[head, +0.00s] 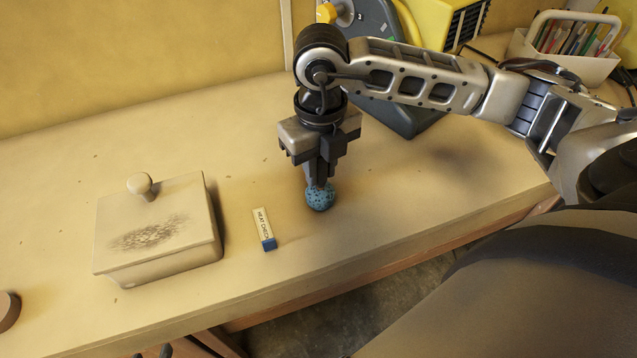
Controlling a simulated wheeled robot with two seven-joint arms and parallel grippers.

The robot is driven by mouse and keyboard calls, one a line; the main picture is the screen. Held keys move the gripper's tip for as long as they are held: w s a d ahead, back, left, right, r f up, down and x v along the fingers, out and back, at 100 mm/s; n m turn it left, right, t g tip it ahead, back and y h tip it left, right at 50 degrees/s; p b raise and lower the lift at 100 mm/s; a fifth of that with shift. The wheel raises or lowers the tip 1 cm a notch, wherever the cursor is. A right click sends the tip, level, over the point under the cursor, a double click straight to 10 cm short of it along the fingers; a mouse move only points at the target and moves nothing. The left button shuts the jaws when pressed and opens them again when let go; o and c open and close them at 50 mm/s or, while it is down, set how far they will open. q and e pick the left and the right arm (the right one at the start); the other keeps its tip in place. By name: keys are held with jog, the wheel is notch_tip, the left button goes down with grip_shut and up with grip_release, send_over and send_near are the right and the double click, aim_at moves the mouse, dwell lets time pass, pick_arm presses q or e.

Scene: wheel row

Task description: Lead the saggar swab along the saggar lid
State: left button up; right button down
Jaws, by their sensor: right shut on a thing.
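The saggar (165,268) is a cream lidded box on the bench at the left. Its lid (190,200) is on it, with a round knob and a dark crackled smudge on top. My right gripper (321,182) points down, shut on the saggar swab (320,198), a round blue ball with dark speckles. The swab is to the right of the saggar and apart from it, at or just above the bench top; I cannot tell if it touches. My left gripper is not in view.
A small "HEAT CHECK" tag with a blue end (265,230) lies between saggar and swab. A grey and yellow machine (385,95) and a cream caddy of pencils (560,65) stand at the back. A brown round thing (8,309) is at the left edge.

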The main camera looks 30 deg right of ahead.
jog(key=shift+r+p, duration=2.2)
jog(key=shift+r, duration=1.3)
jog(key=shift+r+p, duration=1.7)
jog(key=shift+r, duration=0.9)
jog(key=shift+f, duration=0.1)
